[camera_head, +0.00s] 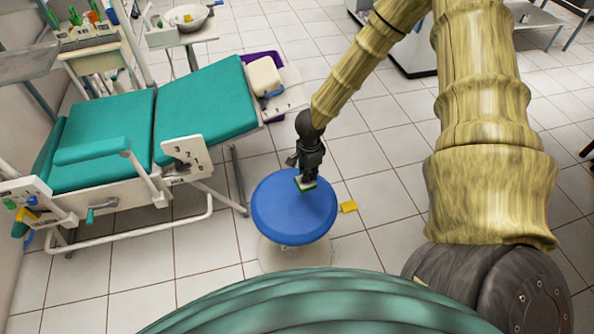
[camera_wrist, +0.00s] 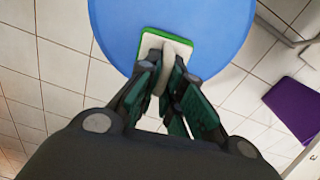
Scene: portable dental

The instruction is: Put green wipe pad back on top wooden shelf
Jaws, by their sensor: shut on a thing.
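The green wipe pad (camera_head: 306,185) has a pale top and a green edge, and it is at the blue round stool seat (camera_head: 278,215). In the wrist view the pad (camera_wrist: 150,42) shows its white upper side and green rim, with a pale raised grip between my fingers. My gripper (camera_head: 308,174) points down over the stool and is shut on the pad. The fingers (camera_wrist: 163,88) cover part of the pad. I cannot tell whether the pad touches the seat or hangs just above it.
A teal dental chair (camera_head: 205,110) stands left of the stool. A yellow item (camera_head: 348,207) lies on the floor right of the stool. Tiled floor right of the stool is mostly clear.

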